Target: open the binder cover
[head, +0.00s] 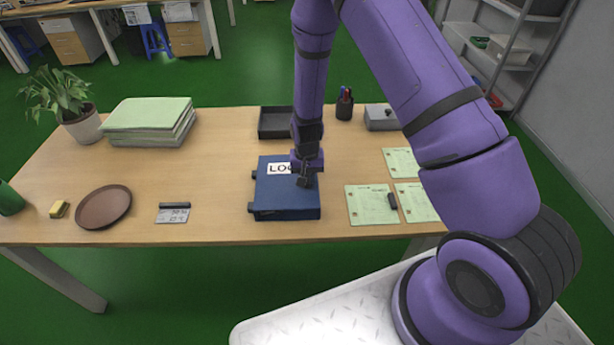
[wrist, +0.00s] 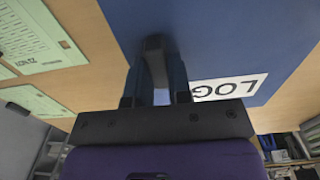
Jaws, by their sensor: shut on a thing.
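The blue binder (head: 275,202) lies flat on the wooden table with its cover down, as far as I can see. A white label with "LOG" on it (head: 279,168) is on its cover; part of it is hidden by my gripper. My gripper (head: 305,183) reaches down at the binder's right side and is shut on the cover's edge. In the wrist view, the fingers (wrist: 155,45) overlap the edge of the blue cover (wrist: 225,35), with the label (wrist: 230,88) beside them. The exact grip on the edge is hard to see.
A black tray (head: 274,123), pen cup (head: 344,104) and grey box (head: 381,118) stand behind. A card (head: 173,215) and brown round plate (head: 103,207) lie left. Bare table surrounds the binder.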

